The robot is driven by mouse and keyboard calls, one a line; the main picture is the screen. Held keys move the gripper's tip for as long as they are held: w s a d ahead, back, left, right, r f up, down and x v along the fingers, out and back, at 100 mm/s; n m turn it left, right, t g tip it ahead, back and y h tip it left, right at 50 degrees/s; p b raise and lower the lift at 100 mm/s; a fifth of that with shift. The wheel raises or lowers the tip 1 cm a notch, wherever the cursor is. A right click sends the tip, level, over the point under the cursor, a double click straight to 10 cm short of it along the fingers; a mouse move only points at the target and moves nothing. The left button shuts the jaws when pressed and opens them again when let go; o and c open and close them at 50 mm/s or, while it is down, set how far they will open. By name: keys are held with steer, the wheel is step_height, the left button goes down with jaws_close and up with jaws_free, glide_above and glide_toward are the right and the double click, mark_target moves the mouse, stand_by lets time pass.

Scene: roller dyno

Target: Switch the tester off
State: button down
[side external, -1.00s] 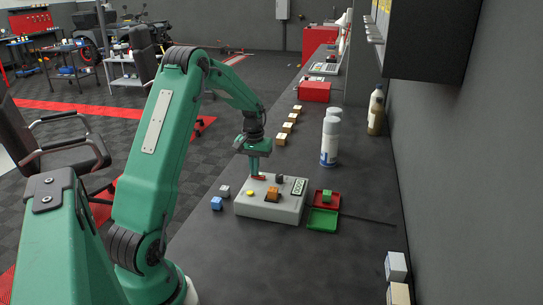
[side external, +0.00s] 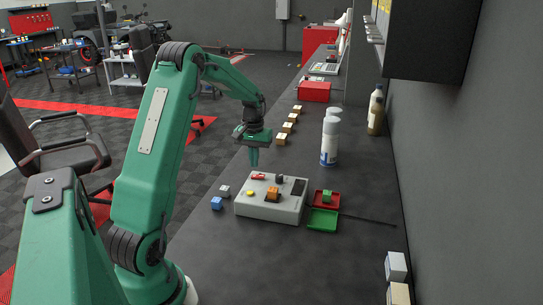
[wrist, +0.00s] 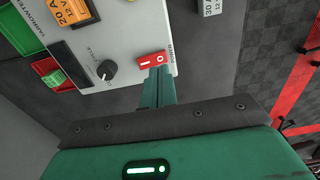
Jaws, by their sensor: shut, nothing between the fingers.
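The tester (side external: 255,206) is a light grey box on the dark bench, and part of its panel (wrist: 124,35) fills the upper wrist view. Its red power rocker (side external: 258,176) sits at the panel's far left corner and shows close up in the wrist view (wrist: 152,58). The tester's display (side external: 299,187) is dark, also in the wrist view (wrist: 68,64). A black knob (wrist: 106,70) is beside the rocker. My gripper (side external: 253,166) is shut and empty, just above the rocker. Its fingertips (wrist: 160,72) appear right beside the rocker; I cannot tell whether they touch it.
An orange block (side external: 272,193) sits on the tester. Blue (side external: 216,203) and grey (side external: 224,191) blocks lie left of it. A red tray (side external: 316,201) with a green block and an empty green tray (side external: 322,220) are at right. White spray cans (side external: 329,148) stand behind.

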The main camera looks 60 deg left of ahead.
mark_target(256, 177)
steer(key=shift+r, duration=1.8)
steer(key=shift+d+r, duration=0.1)
steer(key=s+d+r+m+t, duration=0.1)
steer(key=s+d+r+m, duration=0.1)
steer(key=d+r, duration=0.5)
steer(key=s+d+r+m+t, duration=0.15)
steer(key=d+r, duration=0.25)
steer(key=d, duration=0.7)
steer(key=s+d+m+t, duration=0.3)
steer(key=s+d+m, duration=0.2)
steer(key=s+d, duration=0.7)
steer(key=shift+s+d, duration=0.35)
steer(key=shift+s, duration=0.3)
steer(key=shift+m, duration=0.25)
